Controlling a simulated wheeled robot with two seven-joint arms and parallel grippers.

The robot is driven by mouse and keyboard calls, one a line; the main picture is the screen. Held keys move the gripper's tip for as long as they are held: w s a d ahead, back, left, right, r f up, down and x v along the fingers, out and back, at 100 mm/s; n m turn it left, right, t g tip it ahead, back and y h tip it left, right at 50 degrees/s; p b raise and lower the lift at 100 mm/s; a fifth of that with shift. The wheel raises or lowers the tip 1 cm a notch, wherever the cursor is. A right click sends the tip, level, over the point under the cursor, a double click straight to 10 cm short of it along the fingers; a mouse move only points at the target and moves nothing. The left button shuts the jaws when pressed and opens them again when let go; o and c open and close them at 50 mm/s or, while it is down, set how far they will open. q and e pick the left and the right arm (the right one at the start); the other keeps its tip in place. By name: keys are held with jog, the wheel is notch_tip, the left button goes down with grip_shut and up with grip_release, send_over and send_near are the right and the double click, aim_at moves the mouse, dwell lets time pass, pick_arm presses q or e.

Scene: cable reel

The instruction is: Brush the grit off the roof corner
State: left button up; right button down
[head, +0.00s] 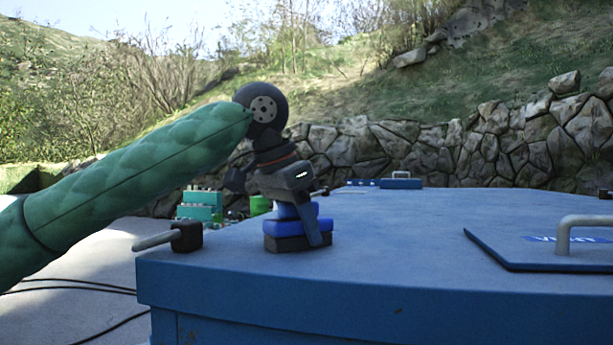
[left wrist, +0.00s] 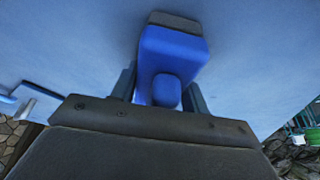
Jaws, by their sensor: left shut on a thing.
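A blue brush with a dark bristle base (head: 284,243) stands on the blue roof (head: 380,260), near its left corner. My left gripper (head: 302,222) is shut on the brush's upper part from above. In the left wrist view the blue brush body (left wrist: 172,55) sits between the two fingers (left wrist: 158,90), with its dark bristle edge (left wrist: 175,22) at the far end. The bristles appear to touch the roof surface. I cannot make out any grit on the roof at this size. My right gripper is not in view.
A metal rod handle with a black block (head: 187,236) stands at the roof's left corner. A hatch with a grey handle (head: 565,240) lies at the right. Green crates (head: 200,206) stand beyond the left edge. The roof's middle is clear.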

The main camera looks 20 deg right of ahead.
pick_arm(q)
jog(key=shift+w+d+r, duration=0.15)
jog(key=shift+w+d, duration=0.2)
jog(key=shift+w, duration=0.1)
jog(key=shift+w+d+f, duration=0.1)
jog(key=shift+f, duration=0.2)
jog(key=shift+r, duration=0.1)
jog(key=shift+w+d+r, duration=0.1)
jog(key=shift+w+r, duration=0.1)
jog(key=shift+w+d+r, duration=0.1)
jog(key=shift+w+r, duration=0.15)
jog(key=shift+r, duration=0.35)
jog(key=shift+w+d+r, duration=0.1)
jog(key=shift+w+r, duration=0.1)
jog(key=shift+r, duration=0.35)
jog(key=r, duration=0.2)
jog(key=shift+s+a+r, duration=0.1)
jog(key=shift+s+r, duration=0.25)
jog(key=shift+s, duration=0.05)
jog(key=shift+r, duration=0.35)
jog(key=shift+w+r, duration=0.25)
jog(key=shift+r, duration=0.65)
jog(key=shift+s+r, duration=0.2)
jog(key=shift+r, duration=0.1)
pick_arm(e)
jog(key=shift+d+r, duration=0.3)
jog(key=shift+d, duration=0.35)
pick_arm(q)
jog(key=shift+w, duration=0.1)
